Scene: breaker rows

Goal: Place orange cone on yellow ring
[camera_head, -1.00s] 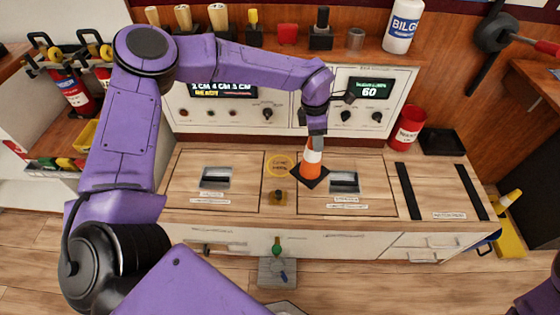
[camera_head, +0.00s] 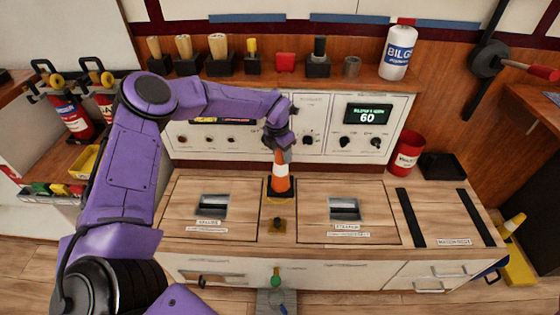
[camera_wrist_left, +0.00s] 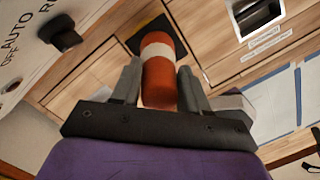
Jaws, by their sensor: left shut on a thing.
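The orange cone (camera_head: 281,176) with its white band and black square base stands upright over the strip between the two counter hatches. It also shows in the left wrist view (camera_wrist_left: 158,75). My left gripper (camera_head: 282,156) is shut on the cone's upper part, with a finger on each side. My right gripper is not in view.
A small dark knob (camera_head: 277,224) stands on the counter in front of the cone. The control panel (camera_head: 325,139) with dials rises behind. The shelf above holds several brushes, a red block (camera_head: 286,62) and a white bottle (camera_head: 398,50). A red bin (camera_head: 406,153) stands at the right.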

